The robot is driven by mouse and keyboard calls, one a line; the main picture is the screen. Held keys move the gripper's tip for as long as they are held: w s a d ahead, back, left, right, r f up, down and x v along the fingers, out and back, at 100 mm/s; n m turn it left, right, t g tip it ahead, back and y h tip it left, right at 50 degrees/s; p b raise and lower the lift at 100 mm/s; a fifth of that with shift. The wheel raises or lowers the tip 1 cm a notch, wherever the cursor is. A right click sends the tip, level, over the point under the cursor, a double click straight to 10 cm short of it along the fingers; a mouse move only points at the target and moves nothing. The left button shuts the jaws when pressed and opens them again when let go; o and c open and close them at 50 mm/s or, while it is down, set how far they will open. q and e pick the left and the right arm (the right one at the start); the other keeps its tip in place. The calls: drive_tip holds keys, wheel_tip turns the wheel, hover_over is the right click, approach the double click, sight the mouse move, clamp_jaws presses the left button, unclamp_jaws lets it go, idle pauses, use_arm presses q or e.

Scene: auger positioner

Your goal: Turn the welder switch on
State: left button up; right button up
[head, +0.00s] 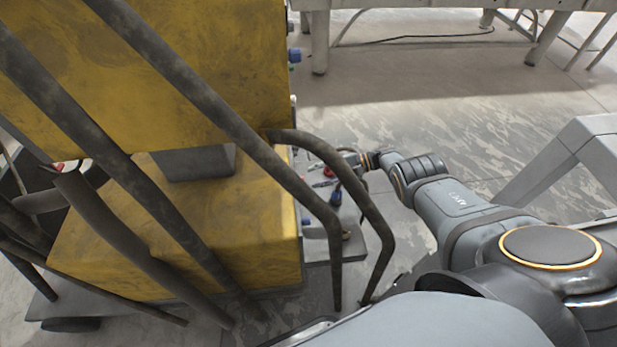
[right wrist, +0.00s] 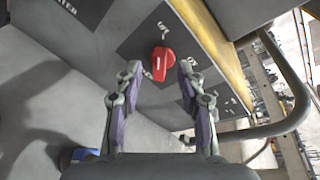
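The welder switch is a red knob (right wrist: 162,64) on a dark square plate on the grey panel, seen in the right wrist view. My right gripper (right wrist: 159,76) is open, with one finger on each side of the knob's lower part in that picture. Whether the fingers touch the knob I cannot tell. In the head view my right gripper (head: 352,161) is small and partly hidden behind the bent dark handle tubes, beside the yellow welder (head: 205,230). The switch cannot be made out there. My left gripper is not in view.
Dark handle tubes (head: 372,215) curve down close to my right gripper and forearm. One tube (right wrist: 285,122) also shows at the right in the right wrist view. A grey metal table (head: 430,5) stands at the back. The floor between is clear.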

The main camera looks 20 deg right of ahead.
sight(299, 180)
drive_tip(key=x, duration=0.3)
drive_tip(key=shift+a, duration=0.35)
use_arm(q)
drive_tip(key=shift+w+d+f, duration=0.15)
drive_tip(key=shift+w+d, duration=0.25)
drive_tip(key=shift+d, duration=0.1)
use_arm(e)
clamp_jaws()
